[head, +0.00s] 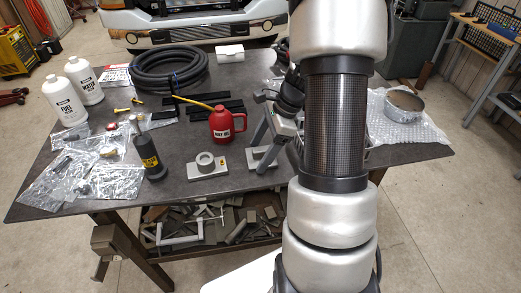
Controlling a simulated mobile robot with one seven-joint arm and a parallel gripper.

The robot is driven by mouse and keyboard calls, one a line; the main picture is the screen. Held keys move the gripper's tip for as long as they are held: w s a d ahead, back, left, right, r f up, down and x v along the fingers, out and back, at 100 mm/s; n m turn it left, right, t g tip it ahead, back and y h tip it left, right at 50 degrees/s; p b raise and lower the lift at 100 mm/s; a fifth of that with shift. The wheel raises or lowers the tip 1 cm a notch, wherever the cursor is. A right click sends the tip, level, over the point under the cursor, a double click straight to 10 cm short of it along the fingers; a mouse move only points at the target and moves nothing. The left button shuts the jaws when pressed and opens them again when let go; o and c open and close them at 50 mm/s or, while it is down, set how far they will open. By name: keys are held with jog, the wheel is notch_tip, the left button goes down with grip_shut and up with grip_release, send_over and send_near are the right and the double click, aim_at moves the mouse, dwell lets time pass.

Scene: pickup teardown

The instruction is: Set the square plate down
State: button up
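My gripper (262,160) points down over the front middle of the table, partly hidden behind my arm. A small flat grey plate-like piece (254,163) shows at its fingertips, at or just above the table top. I cannot tell whether the fingers hold it or whether it touches the table. Another grey plate with a round raised ring (207,164) lies on the table just left of my gripper, apart from it. Which of these is the square plate is not clear.
The dark table (190,195) holds a red oil can (221,126), a black bottle (150,160), white bottles (66,103), a coiled black hose (168,68) and small bagged parts (85,170). Bubble wrap with a metal ring (404,101) lies right. A tool drawer (215,220) sits below.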

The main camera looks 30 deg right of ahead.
jog(key=shift+o, duration=1.2)
jog(key=shift+r, duration=0.3)
jog(key=p+v, duration=0.1)
jog(key=v, duration=1.1)
